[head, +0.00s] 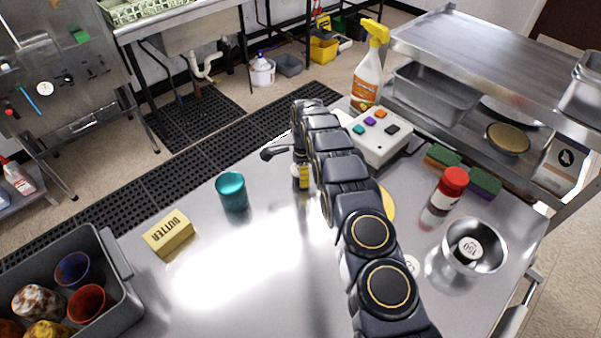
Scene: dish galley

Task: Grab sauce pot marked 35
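I cannot make out any sauce pot marked 35. A shiny metal cup or bowl (490,262) at the right of the steel table holds a dark piece with a white disc reading 150 (468,249). Another white round label (412,265) lies left of it, partly hidden by my arm, and its number is unclear. My gripper (285,156) is over the middle of the table, with one dark finger reaching left. A small dark item with a yellow label (303,178) shows just below it. I cannot tell whether they touch or whether the fingers are closed.
A teal cup (232,192) and a butter block (168,234) stand left. A grey bin (120,290) holds several bowls or cups. Right of my arm are a red-lidded jar (448,190), sponges (484,184), a button box (378,135) and a spray bottle (368,75). The front-middle table is clear.

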